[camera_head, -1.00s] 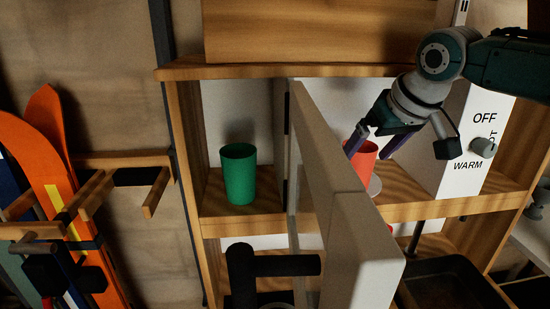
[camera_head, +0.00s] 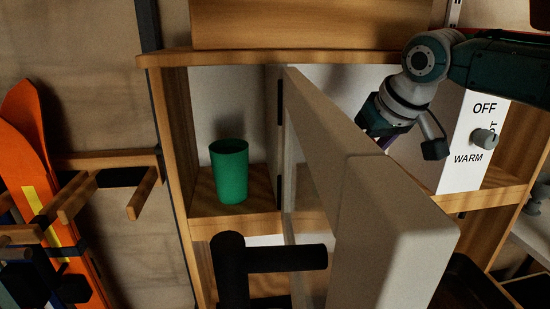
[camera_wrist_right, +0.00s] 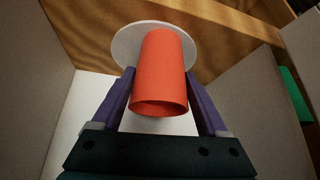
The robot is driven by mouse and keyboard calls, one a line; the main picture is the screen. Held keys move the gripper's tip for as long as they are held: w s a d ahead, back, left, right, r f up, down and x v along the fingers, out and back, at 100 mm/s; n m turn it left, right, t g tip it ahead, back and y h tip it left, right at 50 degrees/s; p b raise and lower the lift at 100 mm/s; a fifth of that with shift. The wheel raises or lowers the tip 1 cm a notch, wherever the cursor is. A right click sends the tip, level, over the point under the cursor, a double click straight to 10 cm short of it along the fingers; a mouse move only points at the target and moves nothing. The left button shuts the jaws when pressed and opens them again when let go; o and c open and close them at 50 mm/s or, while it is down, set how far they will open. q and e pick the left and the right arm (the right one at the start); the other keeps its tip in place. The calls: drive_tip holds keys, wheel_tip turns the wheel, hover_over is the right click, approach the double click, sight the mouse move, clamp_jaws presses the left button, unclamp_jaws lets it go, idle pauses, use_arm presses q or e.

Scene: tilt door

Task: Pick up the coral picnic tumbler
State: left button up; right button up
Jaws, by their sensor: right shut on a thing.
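The coral tumbler (camera_wrist_right: 163,75) shows in the right wrist view, between the two purple fingers of my right gripper (camera_wrist_right: 161,88). The gripper is shut on its sides. The tumbler's open rim faces the camera and its far end overlaps a round white disc (camera_wrist_right: 128,48); I cannot tell whether they touch. In the head view my right gripper (camera_head: 378,138) reaches down behind a pale tilted door (camera_head: 340,170), which hides the fingertips and the tumbler. My left gripper is not in view.
A green cup (camera_head: 230,172) stands in the shelf's left compartment. A white box with a knob (camera_head: 472,140) is right of my gripper. The door stands out in front of the shelf (camera_head: 235,222). A black bar (camera_head: 235,265) is at the lower middle; orange skis (camera_head: 30,150) are at left.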

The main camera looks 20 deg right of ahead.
drive_tip(key=shift+c, duration=1.2)
